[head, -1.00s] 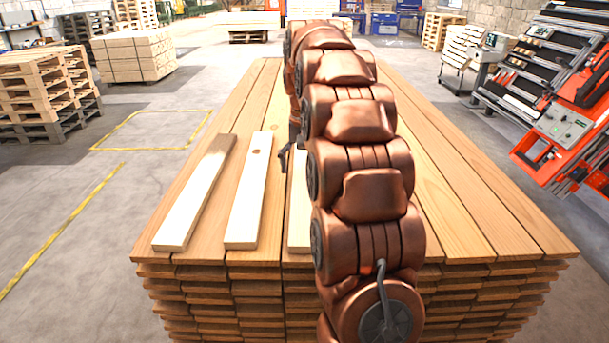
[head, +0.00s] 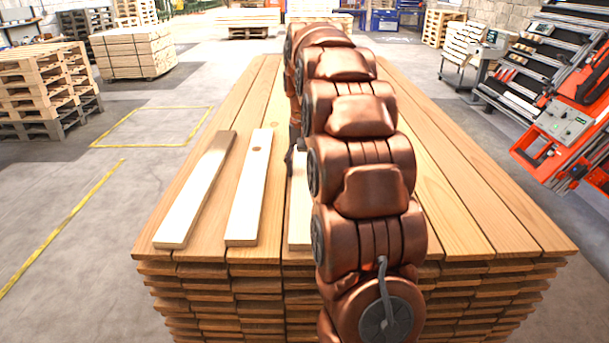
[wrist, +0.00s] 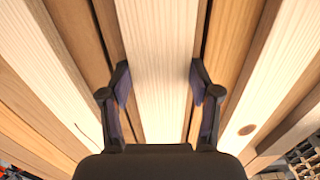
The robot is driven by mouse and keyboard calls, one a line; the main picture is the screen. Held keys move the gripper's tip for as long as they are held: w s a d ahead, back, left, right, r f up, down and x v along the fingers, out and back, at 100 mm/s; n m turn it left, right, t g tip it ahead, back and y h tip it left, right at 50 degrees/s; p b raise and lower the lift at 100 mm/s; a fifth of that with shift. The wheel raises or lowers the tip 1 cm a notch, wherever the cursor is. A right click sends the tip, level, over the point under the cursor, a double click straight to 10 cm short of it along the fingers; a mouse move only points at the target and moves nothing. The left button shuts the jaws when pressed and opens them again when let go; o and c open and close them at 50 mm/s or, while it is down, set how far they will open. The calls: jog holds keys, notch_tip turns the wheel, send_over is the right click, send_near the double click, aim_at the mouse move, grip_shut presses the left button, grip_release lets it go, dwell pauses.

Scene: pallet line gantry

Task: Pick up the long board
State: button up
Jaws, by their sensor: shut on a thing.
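My gripper (wrist: 159,82) is shut on a pale board (wrist: 158,30), one finger against each long edge. In the head view this board (head: 299,215) is mostly hidden behind my arm; only its left side and near end show. One dark finger (head: 289,162) of my gripper shows at its left edge. The held board lies flat, at or very near the top of the stack; I cannot tell whether it touches. To its left lie a pale board with a knot (head: 247,195) and another pale board (head: 190,205). The held board's full length is hidden.
The boards lie on a large stack of brown planks (head: 480,215). In the wrist view another pale board (wrist: 45,60) lies left of the held one. Pallets (head: 40,95) stand at the left, an orange machine (head: 565,130) at the right. The floor left of the stack is clear.

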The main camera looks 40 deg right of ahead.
jog(key=c, duration=0.4)
jog(key=shift+r, duration=0.15)
